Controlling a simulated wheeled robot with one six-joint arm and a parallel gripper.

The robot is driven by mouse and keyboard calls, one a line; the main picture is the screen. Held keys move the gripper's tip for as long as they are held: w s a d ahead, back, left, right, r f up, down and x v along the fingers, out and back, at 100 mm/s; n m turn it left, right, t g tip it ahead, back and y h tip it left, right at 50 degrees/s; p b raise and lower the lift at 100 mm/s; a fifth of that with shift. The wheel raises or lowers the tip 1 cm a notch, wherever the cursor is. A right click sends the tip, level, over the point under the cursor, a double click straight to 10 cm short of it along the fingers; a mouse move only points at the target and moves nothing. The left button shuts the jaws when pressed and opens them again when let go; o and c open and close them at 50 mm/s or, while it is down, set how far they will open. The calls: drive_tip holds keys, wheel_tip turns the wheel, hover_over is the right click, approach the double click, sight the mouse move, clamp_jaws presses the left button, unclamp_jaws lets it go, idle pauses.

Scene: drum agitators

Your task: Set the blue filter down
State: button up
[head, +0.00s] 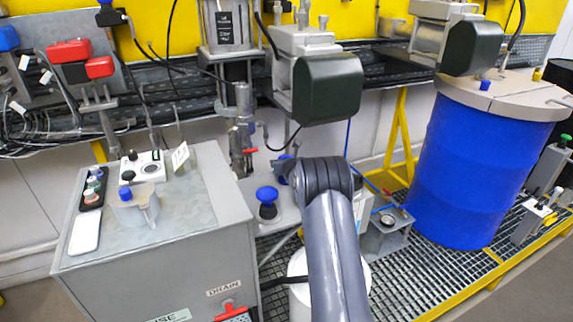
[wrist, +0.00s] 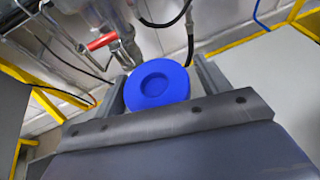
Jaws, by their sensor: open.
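A round blue part with a recessed top, which looks like the blue filter (wrist: 157,84), shows in the wrist view between the fingers of my gripper (wrist: 163,82). The fingers are apart, one on each side of it; whether either touches it, I cannot tell. In the head view my gripper (head: 284,170) is low behind my arm, right of the grey cabinet and mostly hidden. A blue knob-shaped piece (head: 267,194) stands on a grey surface just in front of it. Whether this is the same blue part, I cannot tell.
The grey cabinet (head: 215,190) at left carries a blue-lidded cup (head: 136,208), small bottles and a white pad (head: 85,231). A pipe with a red valve handle (wrist: 101,41) is close to my gripper. A dark motor (head: 327,90) overhangs. A blue drum (head: 465,170) stands at right.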

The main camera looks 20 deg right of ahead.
drive_tip(key=shift+s+r+b, duration=0.2)
drive_tip(key=shift+s+b, duration=0.2)
drive_tip(key=shift+b, duration=0.1)
drive_tip(key=b+v, duration=0.5)
drive_tip(key=v, duration=0.6)
drive_tip(key=shift+r, duration=0.2)
